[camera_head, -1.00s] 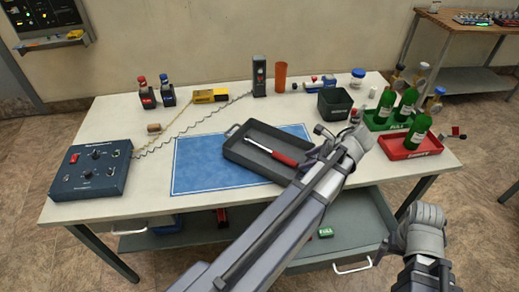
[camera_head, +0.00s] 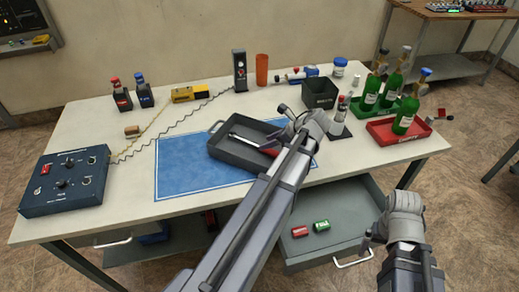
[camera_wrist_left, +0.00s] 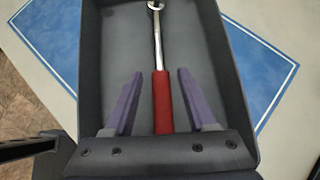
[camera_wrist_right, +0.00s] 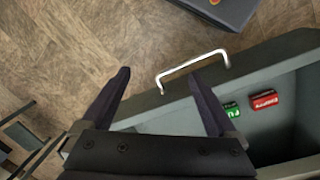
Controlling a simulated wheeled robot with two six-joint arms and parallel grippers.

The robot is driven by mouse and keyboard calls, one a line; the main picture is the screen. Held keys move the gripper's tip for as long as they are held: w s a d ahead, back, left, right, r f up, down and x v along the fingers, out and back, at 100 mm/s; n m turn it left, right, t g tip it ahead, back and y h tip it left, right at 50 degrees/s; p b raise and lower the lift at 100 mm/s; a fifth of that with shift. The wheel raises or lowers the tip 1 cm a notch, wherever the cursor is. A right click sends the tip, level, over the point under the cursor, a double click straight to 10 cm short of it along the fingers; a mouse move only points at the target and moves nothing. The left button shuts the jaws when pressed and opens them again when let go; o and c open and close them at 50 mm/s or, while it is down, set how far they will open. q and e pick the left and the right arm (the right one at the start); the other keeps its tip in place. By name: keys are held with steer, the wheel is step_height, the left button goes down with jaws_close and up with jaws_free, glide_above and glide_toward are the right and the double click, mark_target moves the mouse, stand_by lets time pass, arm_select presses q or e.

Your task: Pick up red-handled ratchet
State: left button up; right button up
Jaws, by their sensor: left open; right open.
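The red-handled ratchet lies in a dark grey tray (camera_head: 228,152) on the bench; its silver shaft (camera_head: 243,138) shows in the head view, its handle partly behind my left arm. In the left wrist view, my left gripper (camera_wrist_left: 160,73) is open over the tray, its fingers on either side of the red handle (camera_wrist_left: 162,100), not closed on it. The ratchet head points away from the gripper there. The gap in height cannot be told. My right gripper (camera_wrist_right: 160,73) is open and empty near the front of an open drawer (camera_head: 335,205).
The drawer, with its handle (camera_wrist_right: 190,68), holds a red and a green block (camera_head: 321,225). A blue mat (camera_head: 195,175) lies partly under the tray. A black bin (camera_head: 320,92) and a red tray (camera_head: 385,130) with a green bottle stand to the right. A control box (camera_head: 65,180) is at left.

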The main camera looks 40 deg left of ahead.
mark_target(258, 145)
arm_select(q)
steer(key=b+x, duration=0.2)
steer(key=x, duration=0.2)
steer(key=shift+a+f+b, duration=0.2)
steer(key=shift+f+b, duration=0.1)
steer(key=shift+b, duration=0.1)
steer(key=shift+r, duration=0.1)
steer(key=shift+c, duration=0.3)
jaws_close()
stand_by(0.6)
